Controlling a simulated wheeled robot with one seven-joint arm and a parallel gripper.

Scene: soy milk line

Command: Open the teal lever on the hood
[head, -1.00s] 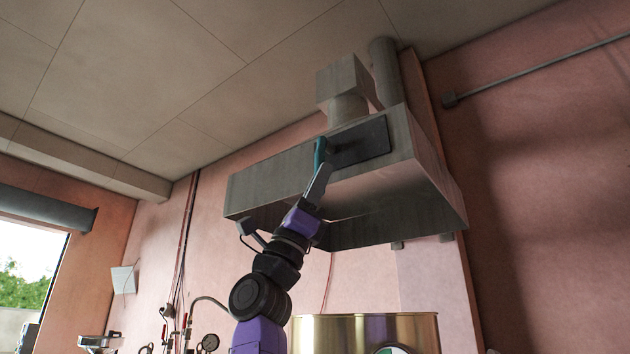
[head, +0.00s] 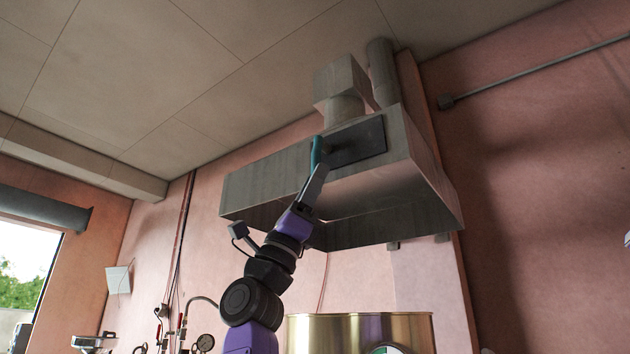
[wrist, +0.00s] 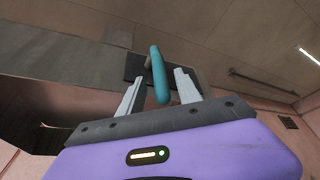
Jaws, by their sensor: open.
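The teal lever (head: 317,152) is on a dark plate (head: 360,143) on the front of the grey hood (head: 265,183). In the wrist view the lever (wrist: 159,72) hangs down, with its lower end between the two fingers of my gripper (wrist: 158,90). My gripper (head: 318,172) is open, a finger on each side of the lever, with a gap to each. In the head view the fingers reach up to the lever's lower part and partly hide it. Whether a finger touches the lever cannot be told.
A duct (head: 382,75) rises from the hood to the ceiling. A brass-coloured vat (head: 320,332) stands below the hood. A pressure gauge (head: 205,342) and pipes are at the lower left. A rail (head: 530,73) runs along the right wall.

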